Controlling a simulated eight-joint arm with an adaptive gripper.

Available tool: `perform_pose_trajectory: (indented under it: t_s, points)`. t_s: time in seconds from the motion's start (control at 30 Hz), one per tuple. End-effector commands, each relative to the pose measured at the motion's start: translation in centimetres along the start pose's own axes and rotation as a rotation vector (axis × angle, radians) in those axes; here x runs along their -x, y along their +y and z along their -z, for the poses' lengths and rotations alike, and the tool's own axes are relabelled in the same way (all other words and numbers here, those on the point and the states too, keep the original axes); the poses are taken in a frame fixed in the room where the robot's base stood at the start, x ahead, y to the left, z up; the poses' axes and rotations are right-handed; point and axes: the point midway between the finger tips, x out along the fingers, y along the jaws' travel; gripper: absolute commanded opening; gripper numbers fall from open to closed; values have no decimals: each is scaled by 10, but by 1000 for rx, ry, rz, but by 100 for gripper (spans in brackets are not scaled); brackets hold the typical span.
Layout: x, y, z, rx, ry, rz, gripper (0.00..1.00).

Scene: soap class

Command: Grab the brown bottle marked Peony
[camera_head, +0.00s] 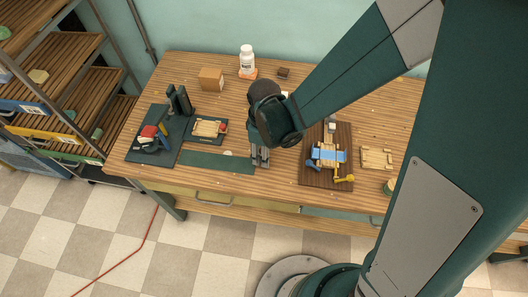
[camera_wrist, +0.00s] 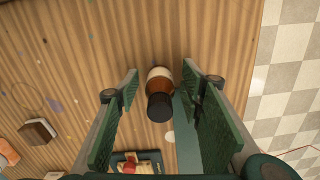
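A brown bottle (camera_wrist: 159,85) with a black cap and a pale label shows in the wrist view. I cannot read its label there. It lies in the gap between the two green finger pads of my gripper (camera_wrist: 160,71), with wood showing on both sides of it. The fingers are spread apart and do not visibly touch it. In the head view my gripper (camera_head: 260,156) points down over the front middle of the table (camera_head: 230,110). I cannot make out the bottle in that view; my arm or gripper may hide it.
A green mat (camera_head: 205,160) lies left of my gripper. A dark board (camera_head: 308,178) with blue and yellow parts is to the right. A white bottle (camera_head: 247,60) and a cardboard box (camera_head: 210,79) stand at the back. The table's front edge is close to my gripper.

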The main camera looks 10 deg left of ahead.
Motion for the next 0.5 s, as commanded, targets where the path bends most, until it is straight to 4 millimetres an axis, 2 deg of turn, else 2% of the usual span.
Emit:
perform_pose_trajectory:
  t_s: [0.07, 0.27, 0.5]
  points:
    - [0, 0, 0, 0, 0, 0, 36]
    - [0, 0, 0, 0, 0, 0, 10]
    - [0, 0, 0, 0, 0, 0, 8]
